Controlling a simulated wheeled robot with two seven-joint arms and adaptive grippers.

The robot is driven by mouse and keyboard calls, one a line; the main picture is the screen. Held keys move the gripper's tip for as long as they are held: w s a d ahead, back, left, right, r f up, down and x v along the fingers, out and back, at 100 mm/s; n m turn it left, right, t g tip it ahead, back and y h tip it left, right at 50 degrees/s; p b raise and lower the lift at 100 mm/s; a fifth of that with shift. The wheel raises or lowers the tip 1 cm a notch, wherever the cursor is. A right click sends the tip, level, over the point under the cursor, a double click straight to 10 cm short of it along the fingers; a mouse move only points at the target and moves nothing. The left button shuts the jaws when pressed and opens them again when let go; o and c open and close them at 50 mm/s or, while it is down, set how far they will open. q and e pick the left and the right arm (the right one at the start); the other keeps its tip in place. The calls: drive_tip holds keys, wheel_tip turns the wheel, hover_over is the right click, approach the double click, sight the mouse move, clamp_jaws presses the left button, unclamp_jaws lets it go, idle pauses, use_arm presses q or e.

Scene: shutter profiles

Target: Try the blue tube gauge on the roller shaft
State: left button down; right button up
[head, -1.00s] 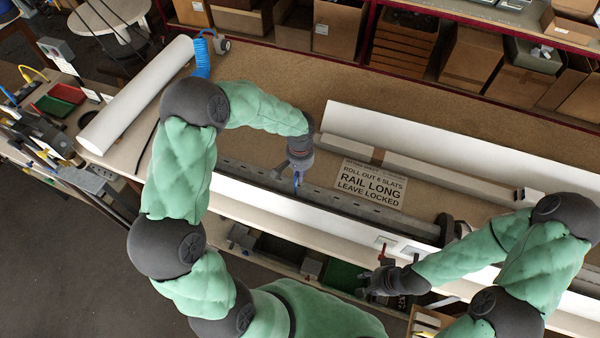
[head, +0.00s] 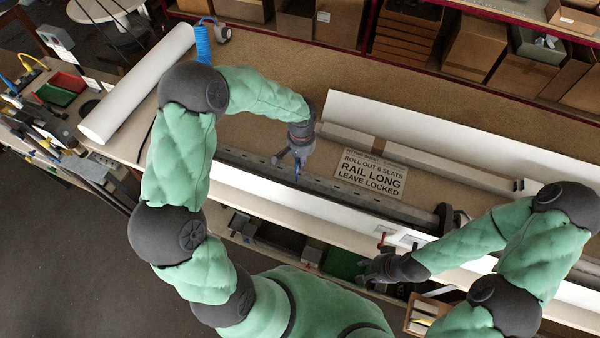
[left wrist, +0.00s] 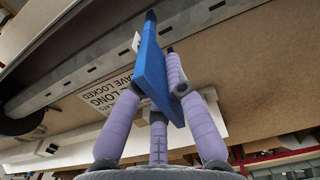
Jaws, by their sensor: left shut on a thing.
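My left gripper (head: 293,158) is shut on the blue tube gauge, a flat blue piece (left wrist: 152,70) pinched between lilac fingers in the left wrist view. I cannot tell whether the gauge touches the bar. My right gripper (head: 366,269) is empty, its fingers apart, near the bench's front edge.
A sign (head: 371,174) lies behind the bar. White profiles (head: 430,135) lie on the bench further back. A dark round end piece (head: 445,216) stands at the bar's right end. A white roll (head: 137,82) lies at the left. Bare bench top lies behind my left gripper.

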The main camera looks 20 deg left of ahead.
use_arm(q)
drive_tip(key=shift+r+p, duration=1.25)
drive_tip(key=shift+r, duration=1.05)
